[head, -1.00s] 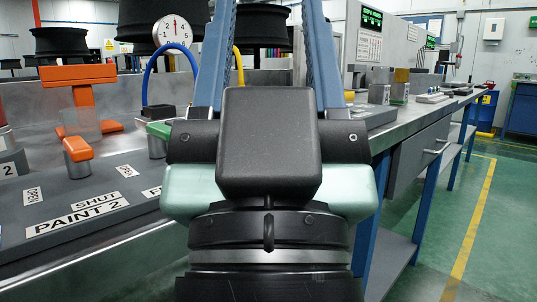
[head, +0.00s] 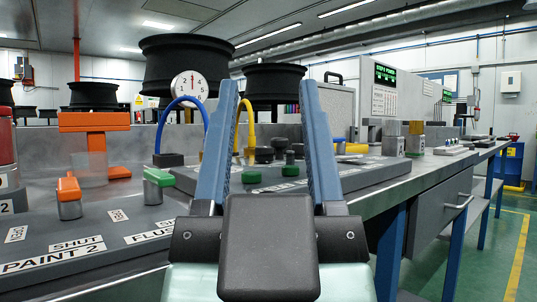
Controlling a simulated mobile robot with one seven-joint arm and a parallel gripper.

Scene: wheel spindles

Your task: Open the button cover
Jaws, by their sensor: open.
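My gripper (head: 269,88) is in the middle of the head view, its two blue fingers pointing up and away, apart and empty. A small see-through piece (head: 92,168) stands in front of an orange stand (head: 96,121) at the left; I cannot tell whether it is the button cover. Between and behind the fingers lies a grey panel (head: 345,174) with green knobs (head: 252,177) and dark knobs (head: 279,145). My fingers hide part of this panel. No clear cover over a button can be made out there. The gripper appears apart from all of these.
An orange-handled lever (head: 68,188) and a green-handled lever (head: 158,177) stand on the labelled panel at the left. Blue (head: 178,101) and yellow (head: 249,112) hoses arch behind. Black wheels (head: 186,60) and a round dial (head: 188,85) are farther back. Green floor is open at the right.

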